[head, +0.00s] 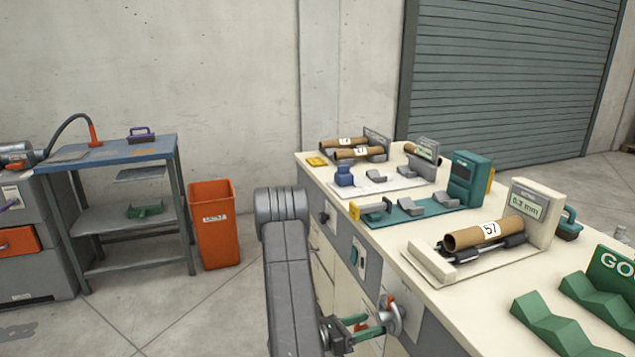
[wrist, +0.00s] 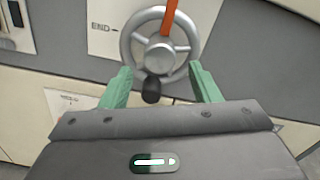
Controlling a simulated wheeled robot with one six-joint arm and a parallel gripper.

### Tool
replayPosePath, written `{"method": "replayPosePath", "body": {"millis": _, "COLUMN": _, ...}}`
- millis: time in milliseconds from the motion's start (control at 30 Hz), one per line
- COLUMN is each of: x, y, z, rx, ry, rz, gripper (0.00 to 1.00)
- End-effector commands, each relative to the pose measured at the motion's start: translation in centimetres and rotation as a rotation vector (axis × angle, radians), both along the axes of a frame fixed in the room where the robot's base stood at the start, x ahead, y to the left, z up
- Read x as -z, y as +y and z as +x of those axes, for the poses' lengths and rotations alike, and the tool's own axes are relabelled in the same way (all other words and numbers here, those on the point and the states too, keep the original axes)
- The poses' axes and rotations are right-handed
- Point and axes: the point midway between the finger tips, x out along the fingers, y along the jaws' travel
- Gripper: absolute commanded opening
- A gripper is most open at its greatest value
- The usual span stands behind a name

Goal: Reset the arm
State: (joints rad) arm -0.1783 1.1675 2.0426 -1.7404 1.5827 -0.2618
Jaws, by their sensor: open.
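My gripper (head: 374,323) is at the front of the cream-topped bench, by a grey handwheel (head: 392,313) on the bench's front face. In the wrist view its two green fingers stand apart, with the fingertips (wrist: 160,72) on either side of the lower part of the handwheel (wrist: 187,47). A black knob (wrist: 151,92) on the wheel lies between the fingers. The gripper is open and holds nothing. An orange bar (wrist: 170,18) points up from the wheel's hub. An "END" label (wrist: 103,27) is left of the wheel. Whether the fingers touch the rim I cannot tell.
On the bench top (head: 425,310) are a cardboard tube marked 57 (head: 470,235) on a gauge, a green device (head: 466,178), more tubes (head: 355,148) and green V-blocks (head: 560,325). An orange bin (head: 214,225) and blue-topped table (head: 110,152) stand left. Floor between is clear.

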Motion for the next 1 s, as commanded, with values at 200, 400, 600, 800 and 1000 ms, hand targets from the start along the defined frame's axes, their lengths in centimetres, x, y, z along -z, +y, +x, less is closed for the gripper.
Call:
{"method": "replayPosePath", "body": {"millis": 200, "x": 0.0, "y": -1.9, "z": 0.7, "rx": 0.002, "ry": -0.001, "rz": 0.001, "gripper": 0.56}}
{"method": "replayPosePath", "body": {"millis": 400, "x": 0.0, "y": -2.5, "z": 0.9, "rx": 0.0, "ry": -0.001, "rz": 0.0, "gripper": 0.56}}
{"method": "replayPosePath", "body": {"millis": 600, "x": 0.0, "y": -2.5, "z": 0.9, "rx": 0.0, "ry": 0.0, "rz": 0.0, "gripper": 0.56}}
{"method": "replayPosePath", "body": {"millis": 800, "x": 0.0, "y": -2.3, "z": 0.9, "rx": -0.002, "ry": 0.0, "rz": 0.001, "gripper": 0.56}}
{"method": "replayPosePath", "body": {"millis": 1000, "x": 0.0, "y": -0.7, "z": 0.4, "rx": -0.004, "ry": 0.001, "rz": 0.0, "gripper": 0.56}}
